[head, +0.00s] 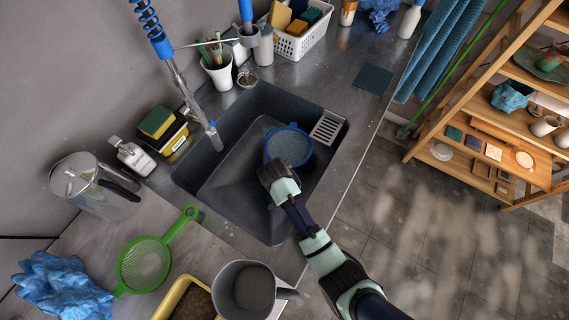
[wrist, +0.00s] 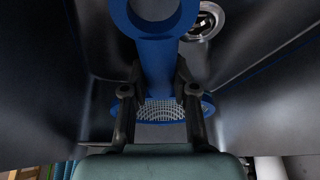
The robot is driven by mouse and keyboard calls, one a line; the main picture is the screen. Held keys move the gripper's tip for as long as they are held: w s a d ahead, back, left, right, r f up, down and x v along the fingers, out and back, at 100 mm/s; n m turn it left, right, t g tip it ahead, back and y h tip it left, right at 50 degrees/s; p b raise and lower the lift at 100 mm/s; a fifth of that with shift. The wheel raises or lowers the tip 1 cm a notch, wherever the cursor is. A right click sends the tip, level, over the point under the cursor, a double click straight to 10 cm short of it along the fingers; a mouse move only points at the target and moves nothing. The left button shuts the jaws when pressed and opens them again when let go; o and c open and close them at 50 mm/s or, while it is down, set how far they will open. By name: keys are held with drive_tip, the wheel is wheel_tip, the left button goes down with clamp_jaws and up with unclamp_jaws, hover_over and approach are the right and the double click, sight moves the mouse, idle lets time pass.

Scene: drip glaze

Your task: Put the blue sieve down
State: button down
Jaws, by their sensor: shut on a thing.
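The blue sieve (head: 289,147) is a round blue-rimmed mesh in the head view, over the dark sink basin (head: 232,187). In the wrist view its blue handle (wrist: 156,60) runs between my two fingers, with a ring at the handle's end. Its mesh (wrist: 160,109) shows beyond the fingers. My gripper (head: 274,170) is shut on the sieve's handle; the fingers also show in the wrist view (wrist: 159,92). I cannot tell whether the sieve touches the basin.
A green sieve (head: 144,264), a grey jug (head: 252,289) and a steel pitcher (head: 94,186) stand left and in front of the sink. A tap (head: 212,135) hangs over the basin. A drain grate (head: 328,126) lies at the right. The counter right of the sink is mostly clear.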

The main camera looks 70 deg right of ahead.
drive_tip(key=d, duration=0.1)
drive_tip(key=d+b, duration=0.1)
drive_tip(key=d, duration=0.1)
drive_tip(key=d+f, duration=0.1)
drive_tip(key=shift+w+d, duration=0.15)
drive_tip(key=shift+w, duration=0.1)
drive_tip(key=shift+f, duration=0.1)
drive_tip(key=shift+a+f+b, duration=0.2)
drive_tip(key=shift+f+b, duration=0.25)
drive_tip(key=shift+f, duration=0.05)
drive_tip(key=c, duration=0.9)
unclamp_jaws()
